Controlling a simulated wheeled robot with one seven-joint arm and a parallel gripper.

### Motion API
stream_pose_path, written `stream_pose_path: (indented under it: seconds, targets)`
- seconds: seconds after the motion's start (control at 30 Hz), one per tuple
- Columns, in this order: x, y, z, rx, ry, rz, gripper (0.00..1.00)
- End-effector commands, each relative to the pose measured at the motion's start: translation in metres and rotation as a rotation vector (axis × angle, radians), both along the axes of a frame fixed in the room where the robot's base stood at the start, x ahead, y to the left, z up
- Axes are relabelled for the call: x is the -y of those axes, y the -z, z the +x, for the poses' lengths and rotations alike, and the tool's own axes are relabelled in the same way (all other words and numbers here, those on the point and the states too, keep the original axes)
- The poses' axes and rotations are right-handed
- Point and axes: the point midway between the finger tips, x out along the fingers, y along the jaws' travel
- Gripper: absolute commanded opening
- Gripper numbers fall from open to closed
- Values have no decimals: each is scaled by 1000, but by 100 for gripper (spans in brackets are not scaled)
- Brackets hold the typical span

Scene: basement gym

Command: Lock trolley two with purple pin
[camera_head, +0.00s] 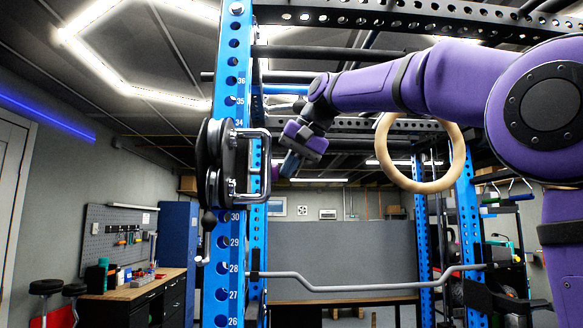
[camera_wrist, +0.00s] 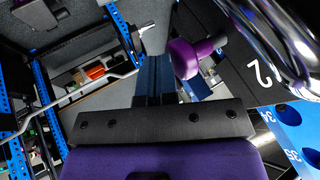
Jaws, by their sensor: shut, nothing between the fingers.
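The trolley (camera_head: 228,165) sits on the blue upright (camera_head: 223,270), just above the number 30, with black plates and a chrome handle. In the wrist view its black plate (camera_wrist: 245,78) bears a white 2, beside the large chrome handle (camera_wrist: 290,25). The purple pin (camera_wrist: 183,58) shows its rounded knob in the wrist view, with a dark collar towards the trolley. I cannot tell how deep it sits. My gripper (camera_head: 291,165) is right of the trolley, pointing down.
A wooden ring (camera_head: 382,155) hangs right of my gripper, under my forearm. A grey bent bar (camera_head: 350,288) crosses below, between the uprights. A workbench (camera_head: 140,285) stands at the lower left.

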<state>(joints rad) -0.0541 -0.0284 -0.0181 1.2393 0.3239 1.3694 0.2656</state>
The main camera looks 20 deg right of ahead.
Motion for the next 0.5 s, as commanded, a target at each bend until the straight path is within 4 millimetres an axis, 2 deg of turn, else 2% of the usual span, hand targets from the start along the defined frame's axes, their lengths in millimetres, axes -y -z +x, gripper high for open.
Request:
stream_pose_path:
  seconds: [0.13,0.33,0.5]
  targets:
    - [-3,0,1,0,-2,-1,0]
    - [-25,0,8,0,-2,0,0]
    - [-26,0,8,0,-2,1,0]
